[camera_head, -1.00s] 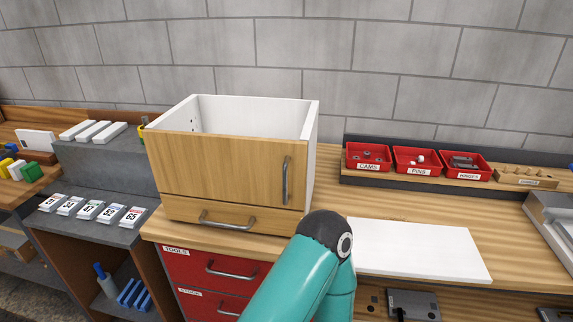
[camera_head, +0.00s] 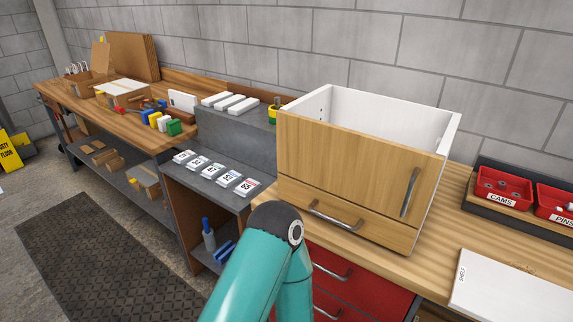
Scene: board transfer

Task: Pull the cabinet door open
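The cabinet (camera_head: 438,165) is a white open-topped box with a wood-coloured front, standing on the wooden workbench right of centre in the head view. Its door (camera_head: 340,158) is shut, with an upright metal door handle (camera_head: 410,192) near its right edge. Below the door is a shut wooden drawer with a horizontal metal handle (camera_head: 335,216). A teal arm of mine with a dark joint reaches up in front of the lower left of the cabinet. Neither gripper shows in this view, and nothing is seen touching the door handle.
Red bins (camera_head: 503,190) stand right of the cabinet, and a white board (camera_head: 510,288) lies on the bench's front right. Red drawers (camera_head: 345,275) are below the bench. A grey shelf (camera_head: 205,168) with numbered cards is to the left. A dark floor mat (camera_head: 100,260) has free room.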

